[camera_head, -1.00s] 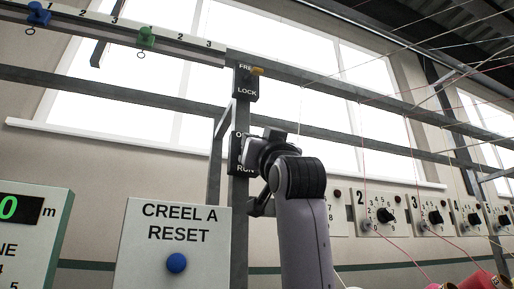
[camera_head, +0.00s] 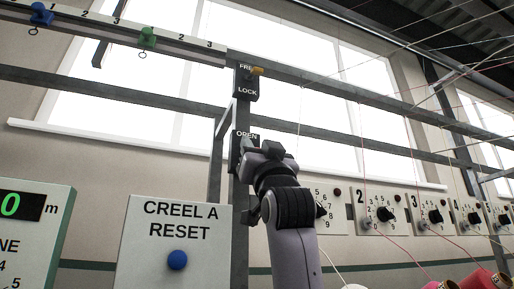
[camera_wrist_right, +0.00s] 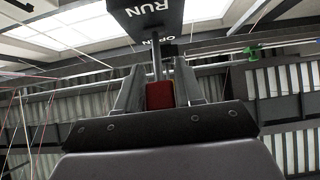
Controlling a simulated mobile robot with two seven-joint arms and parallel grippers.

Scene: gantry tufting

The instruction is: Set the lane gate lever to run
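The lane gate plate (camera_head: 235,150) is a black plate on the grey post, below the FREE/LOCK plate. Its OPEN label shows in the head view; my right gripper (camera_head: 265,151) covers its lower part. In the right wrist view, the plate (camera_wrist_right: 147,14) shows RUN near me and OPEN beyond. The lane gate lever (camera_wrist_right: 159,95) has a thin rod and a red grip. The red grip sits between the fingers of my right gripper (camera_wrist_right: 160,88), with no clear gap on either side. I cannot tell the lever's exact setting. My left gripper is out of view.
The FREE/LOCK plate (camera_head: 246,82) with a yellow lever (camera_head: 256,71) is just above. The CREEL A RESET box (camera_head: 150,250) with a blue button (camera_head: 177,260) stands left of my arm. Dial panels (camera_head: 383,213) and thin threads are to the right.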

